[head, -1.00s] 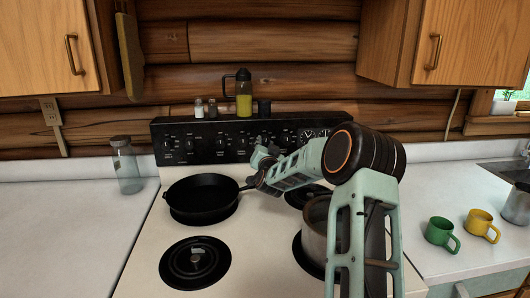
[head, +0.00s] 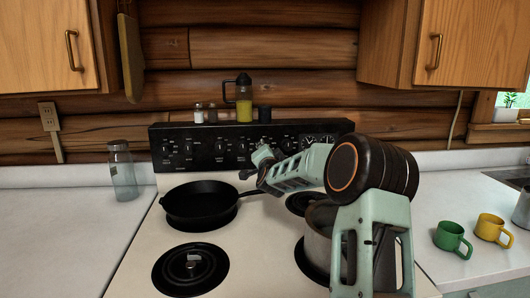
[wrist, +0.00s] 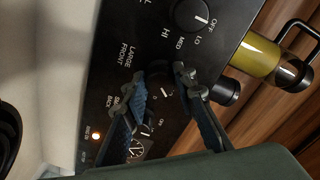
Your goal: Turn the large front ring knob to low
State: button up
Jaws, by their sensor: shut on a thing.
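The large front knob (wrist: 167,92) is a black round knob on the stove's black control panel, beside the "LARGE FRONT" label in the wrist view. My gripper (wrist: 164,78) has one finger on each side of it and is shut on it. The fingers hide much of the knob, and its setting cannot be read clearly. In the head view my gripper (head: 258,160) is at the right half of the control panel (head: 228,150), and the knob is hidden behind it.
A neighbouring knob (wrist: 190,14) with OFF, LO, MED and HI marks is close by. An orange light (wrist: 96,136) glows on the panel. A black pan (head: 200,203) and a metal pot (head: 318,235) stand on the stove below my arm. An oil bottle (head: 244,100) stands above the panel.

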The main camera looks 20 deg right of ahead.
jog(key=o, duration=1.2)
jog(key=shift+c, duration=0.2)
jog(key=shift+s, duration=0.1)
jog(key=v, duration=1.2)
